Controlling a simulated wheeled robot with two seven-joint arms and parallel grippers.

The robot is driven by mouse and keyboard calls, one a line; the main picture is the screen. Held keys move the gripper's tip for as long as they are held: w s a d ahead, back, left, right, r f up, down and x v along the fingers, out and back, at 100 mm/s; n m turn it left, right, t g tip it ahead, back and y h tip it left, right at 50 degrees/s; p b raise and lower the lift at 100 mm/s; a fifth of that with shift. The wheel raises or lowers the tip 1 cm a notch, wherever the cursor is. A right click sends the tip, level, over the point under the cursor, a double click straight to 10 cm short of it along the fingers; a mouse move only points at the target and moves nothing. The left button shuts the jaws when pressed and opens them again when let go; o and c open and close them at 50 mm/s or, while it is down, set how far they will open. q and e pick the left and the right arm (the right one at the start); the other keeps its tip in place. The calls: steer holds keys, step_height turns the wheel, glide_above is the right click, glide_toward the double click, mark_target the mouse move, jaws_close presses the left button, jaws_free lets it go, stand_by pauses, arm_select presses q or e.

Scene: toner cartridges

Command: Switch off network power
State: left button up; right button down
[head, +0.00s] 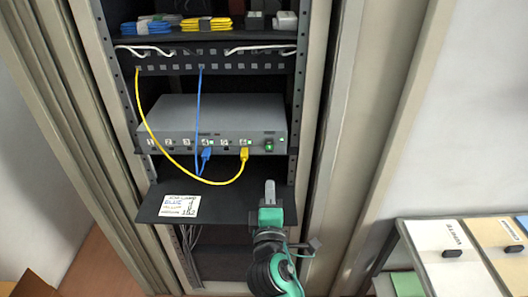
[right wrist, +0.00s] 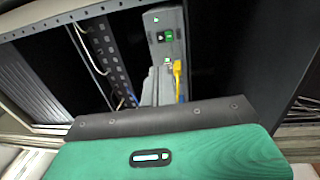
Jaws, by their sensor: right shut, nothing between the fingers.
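The grey network box (head: 215,118) sits on a rack shelf. Its green lit power switch (head: 268,145) is at the right end of its front. The switch also shows in the right wrist view (right wrist: 167,36), at the top of the box's front (right wrist: 158,18). A blue plug (head: 206,153) and a yellow plug (head: 244,153) sit in its ports. My right gripper (head: 270,187) is shut and empty, below and in front of the switch and apart from it. My left gripper is not in view.
A black shelf (head: 225,205) with a white note card (head: 179,206) juts out below the box. The yellow cable (head: 160,148) and blue cable (head: 198,110) hang from the patch panel (head: 215,69). Rack posts flank the opening. Labelled drawers (head: 455,262) stand at the right.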

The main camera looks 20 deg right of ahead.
steer(key=shift+w, duration=0.1)
steer(key=p, duration=0.5)
glide_toward(270, 137)
steer(key=x, duration=0.3)
steer(key=f+x, duration=0.1)
steer(key=shift+w+r, duration=0.1)
steer(key=shift+w, duration=0.25)
steer(key=shift+w+d, duration=0.15)
steer(key=shift+w, duration=0.4)
steer(key=shift+w+d+r+p, duration=0.1)
steer(key=shift+r+p, duration=0.65)
steer(key=shift+p, duration=0.2)
steer(key=shift+w+f+b, duration=0.1)
steer(key=shift+f+b, duration=0.15)
steer(key=shift+b, duration=0.1)
